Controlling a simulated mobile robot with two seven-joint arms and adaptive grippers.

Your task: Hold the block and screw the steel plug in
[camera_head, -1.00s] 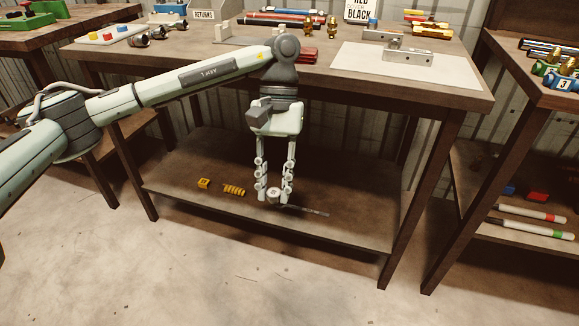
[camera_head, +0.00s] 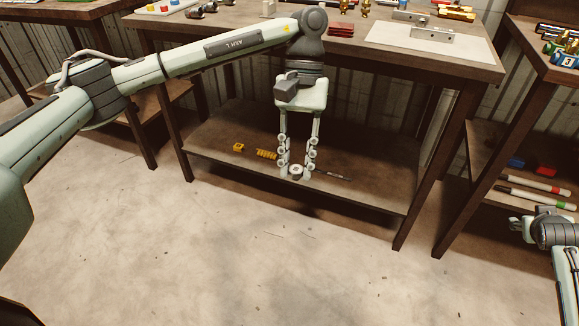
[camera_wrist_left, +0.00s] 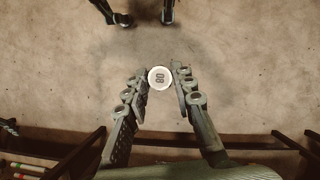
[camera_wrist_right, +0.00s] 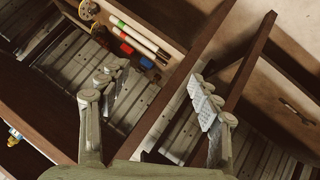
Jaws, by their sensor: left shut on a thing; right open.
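My left gripper (camera_head: 295,174) hangs fingers-down by the front of the lower shelf and is shut on a small round pale piece (camera_head: 296,170). In the left wrist view the piece (camera_wrist_left: 159,78) sits between the fingertips, its face marked with what looks like 08. I cannot tell whether it is the steel plug. A grey metal block (camera_head: 432,33) with holes lies on a white mat (camera_head: 400,42) on the table top, away from both grippers. My right gripper (camera_wrist_right: 158,76) is open and empty; it also shows at the right edge of the head view (camera_head: 518,226).
The lower shelf (camera_head: 230,172) holds a yellow piece (camera_head: 238,147), an orange ribbed piece (camera_head: 266,154) and a thin dark rod (camera_head: 333,174). Table legs stand on both sides. A right-hand rack (camera_head: 500,160) holds marker-like tubes (camera_head: 540,184). The floor in front is clear.

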